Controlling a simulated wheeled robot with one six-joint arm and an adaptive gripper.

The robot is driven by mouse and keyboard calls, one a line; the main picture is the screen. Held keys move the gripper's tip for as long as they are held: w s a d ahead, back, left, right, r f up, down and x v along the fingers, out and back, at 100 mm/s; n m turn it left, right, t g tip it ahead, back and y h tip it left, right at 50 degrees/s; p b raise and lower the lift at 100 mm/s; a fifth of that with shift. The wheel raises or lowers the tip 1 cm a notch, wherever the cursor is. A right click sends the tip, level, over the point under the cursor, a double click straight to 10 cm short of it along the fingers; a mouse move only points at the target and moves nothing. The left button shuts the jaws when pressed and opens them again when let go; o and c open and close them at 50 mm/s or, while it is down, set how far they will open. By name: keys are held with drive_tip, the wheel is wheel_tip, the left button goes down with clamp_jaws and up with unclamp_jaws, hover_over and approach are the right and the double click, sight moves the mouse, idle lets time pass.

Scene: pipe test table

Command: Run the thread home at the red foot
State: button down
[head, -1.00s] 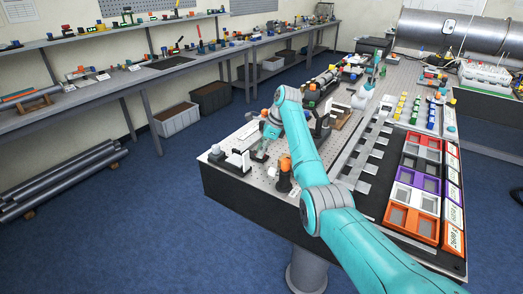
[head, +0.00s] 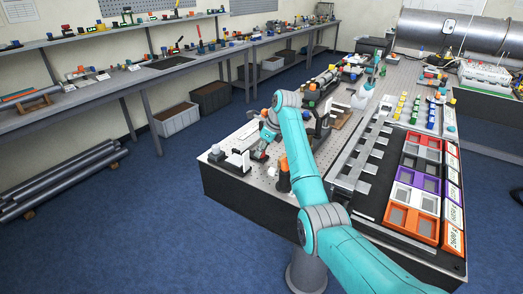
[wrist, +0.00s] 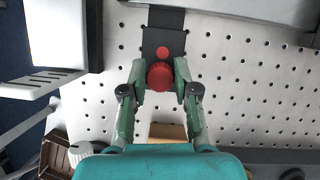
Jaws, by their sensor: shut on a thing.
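A round red cap (wrist: 160,77) sits between my fingertips in the wrist view. My gripper (wrist: 159,82) is shut on its sides. A smaller red disc (wrist: 162,53) lies just beyond the cap on a black strip (wrist: 164,20). I cannot tell how far the cap is threaded in, and its underside is hidden. In the head view my gripper (head: 261,155) is low over the near left part of the perforated table (head: 259,181).
A white block on a stand (head: 238,160) is left of my gripper, and an orange-topped black fixture (head: 284,175) is right of it. A dark upright fixture (head: 321,122) stands behind the arm. Coloured trays (head: 412,194) fill the right side.

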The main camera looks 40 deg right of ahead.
drive_tip(key=shift+a+m+h, duration=0.1)
drive_tip(key=shift+m+h, duration=0.3)
drive_tip(key=shift+m, duration=0.6)
drive_tip(key=shift+m+h, duration=0.4)
drive_tip(key=shift+m, duration=0.5)
drive_tip(key=c, duration=0.8)
unclamp_jaws()
drive_tip(key=shift+r, duration=0.1)
drive_tip(key=v, duration=1.1)
drive_tip(key=shift+s+r, duration=0.3)
drive_tip(key=shift+s, duration=0.05)
